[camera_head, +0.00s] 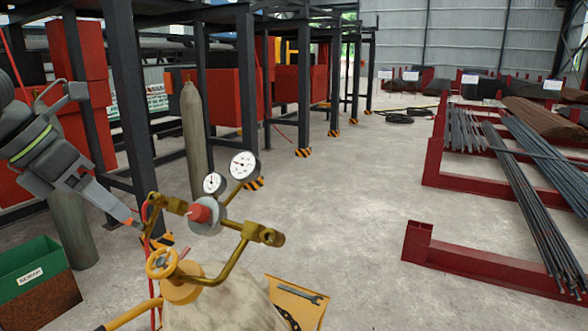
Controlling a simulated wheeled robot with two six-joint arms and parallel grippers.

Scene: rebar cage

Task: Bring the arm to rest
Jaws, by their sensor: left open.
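My left arm comes in from the left edge, and its grey gripper (130,221) points down and to the right. It is open, and nothing shows held in it. Its orange-tipped end appears just left of the gas regulator (203,216) in the picture; I cannot tell whether they touch. The regulator has two white dial gauges, a red knob and brass fittings. It sits above a pale gas cylinder (218,300) at the bottom centre. My right gripper is not in view.
A green box (32,268) stands at lower left beside a dark cylinder (74,230). A yellow tray (292,287) with a wrench is at the bottom. A tall grey cylinder (193,140) stands by dark steel posts (131,90). Red racks (480,262) hold rebar at right. The middle floor is clear.

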